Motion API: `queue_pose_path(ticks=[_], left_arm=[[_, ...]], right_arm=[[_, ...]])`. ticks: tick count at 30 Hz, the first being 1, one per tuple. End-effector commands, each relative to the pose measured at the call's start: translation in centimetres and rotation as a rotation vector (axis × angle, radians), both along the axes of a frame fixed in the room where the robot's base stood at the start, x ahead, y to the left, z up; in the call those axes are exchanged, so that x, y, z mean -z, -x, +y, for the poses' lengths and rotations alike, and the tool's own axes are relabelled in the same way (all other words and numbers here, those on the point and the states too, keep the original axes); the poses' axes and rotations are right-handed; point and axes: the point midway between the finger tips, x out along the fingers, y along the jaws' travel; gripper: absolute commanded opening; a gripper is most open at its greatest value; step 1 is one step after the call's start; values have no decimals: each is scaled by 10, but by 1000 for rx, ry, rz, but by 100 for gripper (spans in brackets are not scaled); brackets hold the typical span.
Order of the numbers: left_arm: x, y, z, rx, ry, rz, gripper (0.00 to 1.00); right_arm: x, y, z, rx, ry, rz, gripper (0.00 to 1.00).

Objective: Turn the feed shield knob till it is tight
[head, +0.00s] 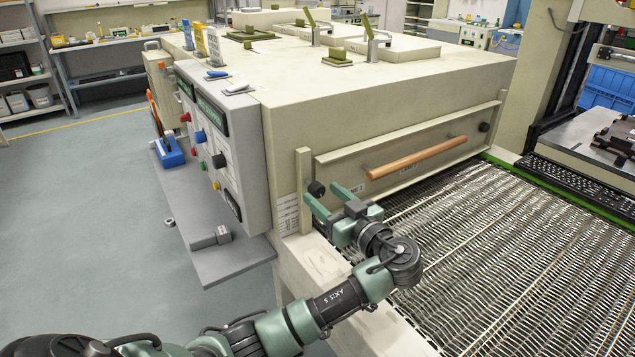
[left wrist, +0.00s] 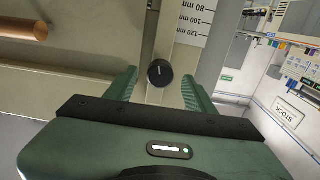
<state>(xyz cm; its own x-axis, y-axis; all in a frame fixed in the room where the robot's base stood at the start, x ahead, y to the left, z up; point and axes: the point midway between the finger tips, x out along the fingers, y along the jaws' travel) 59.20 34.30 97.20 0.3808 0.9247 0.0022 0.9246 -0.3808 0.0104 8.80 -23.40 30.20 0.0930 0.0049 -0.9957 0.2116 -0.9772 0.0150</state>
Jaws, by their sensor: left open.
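The feed shield is a beige panel (head: 420,165) with a wooden handle (head: 415,158) on the front of the large oven-like machine. A black round knob (head: 317,188) sits at its left end, beside an upright post with a millimetre scale. Another black knob (head: 484,127) is at its right end. My left gripper (head: 332,199) is open in front of the left knob. In the left wrist view the knob (left wrist: 160,73) shows a white mark and lies between and just beyond the two green fingers, apart from both. My right gripper is not in view.
A wire mesh conveyor (head: 480,250) runs out below the shield. A control panel (head: 212,150) with coloured buttons and a grey shelf (head: 215,262) stand left of the post. The floor at left is clear.

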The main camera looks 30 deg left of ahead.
Motion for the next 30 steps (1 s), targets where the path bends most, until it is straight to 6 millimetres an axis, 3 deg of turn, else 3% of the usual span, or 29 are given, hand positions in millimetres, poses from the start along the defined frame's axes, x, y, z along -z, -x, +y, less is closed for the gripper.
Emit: queue_pose_path(ticks=[5, 11, 19, 20, 25, 26, 30], left_arm=[[-2, -11, 27, -2, -3, 1, 54], [-1, -18, 43, 1, 1, 1, 54], [0, -19, 45, 2, 2, 1, 54], [0, -19, 45, 2, 2, 1, 52], [0, -19, 45, 2, 2, 1, 4], [0, -19, 45, 2, 2, 1, 0], [0, -19, 44, 2, 1, 4, 0]], right_arm=[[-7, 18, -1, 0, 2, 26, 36], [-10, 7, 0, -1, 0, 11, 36], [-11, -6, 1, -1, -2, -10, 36], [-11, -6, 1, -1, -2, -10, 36], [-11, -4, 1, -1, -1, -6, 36], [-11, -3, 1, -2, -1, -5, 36], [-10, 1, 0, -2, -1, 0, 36]])
